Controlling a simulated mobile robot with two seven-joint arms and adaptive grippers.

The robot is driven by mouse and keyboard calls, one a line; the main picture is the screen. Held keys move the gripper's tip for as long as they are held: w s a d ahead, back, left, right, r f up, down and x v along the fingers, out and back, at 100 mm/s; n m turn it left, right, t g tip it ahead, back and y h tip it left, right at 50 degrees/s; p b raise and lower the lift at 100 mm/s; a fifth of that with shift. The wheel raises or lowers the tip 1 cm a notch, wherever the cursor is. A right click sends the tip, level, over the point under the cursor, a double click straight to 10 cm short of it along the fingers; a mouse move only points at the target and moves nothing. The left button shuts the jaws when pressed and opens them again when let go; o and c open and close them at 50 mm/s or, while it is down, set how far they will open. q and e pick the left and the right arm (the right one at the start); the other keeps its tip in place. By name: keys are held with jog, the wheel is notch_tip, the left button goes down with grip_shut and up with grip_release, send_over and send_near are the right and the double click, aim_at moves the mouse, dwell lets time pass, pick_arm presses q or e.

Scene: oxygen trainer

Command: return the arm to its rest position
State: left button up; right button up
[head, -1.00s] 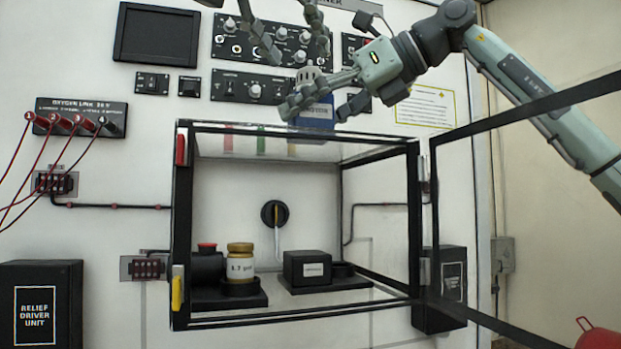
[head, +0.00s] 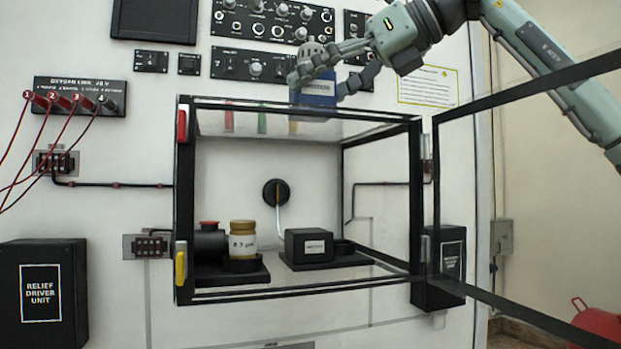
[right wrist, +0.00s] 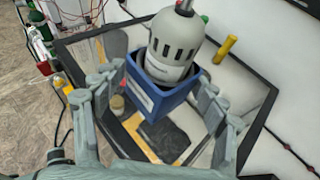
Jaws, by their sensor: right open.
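My right gripper (head: 321,85) is open above the glass cabinet (head: 300,298). Its fingers are spread on either side of a blue box (head: 318,96) with a grey slotted canister in it, which stands at the cabinet's top. In the right wrist view, my right gripper (right wrist: 163,90) has its fingers apart, left and right of the blue box (right wrist: 150,100). The grey canister (right wrist: 170,48) stands up out of the box. I cannot tell whether the fingers touch the box. My left gripper is not in the head view.
The cabinet's framed door (head: 436,200) stands open to the right, below my right arm. A gold-lidded jar (head: 243,240) and a black box (head: 309,245) stand inside. Red cables (head: 45,130) hang at the left. A control panel (head: 255,67) is on the wall behind.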

aim_at(307, 49)
jog(key=v, duration=1.1)
jog(key=x, duration=1.2)
jog(key=shift+w+a+f, duration=0.1)
jog(key=shift+a+f, duration=0.05)
jog(key=shift+a, duration=0.05)
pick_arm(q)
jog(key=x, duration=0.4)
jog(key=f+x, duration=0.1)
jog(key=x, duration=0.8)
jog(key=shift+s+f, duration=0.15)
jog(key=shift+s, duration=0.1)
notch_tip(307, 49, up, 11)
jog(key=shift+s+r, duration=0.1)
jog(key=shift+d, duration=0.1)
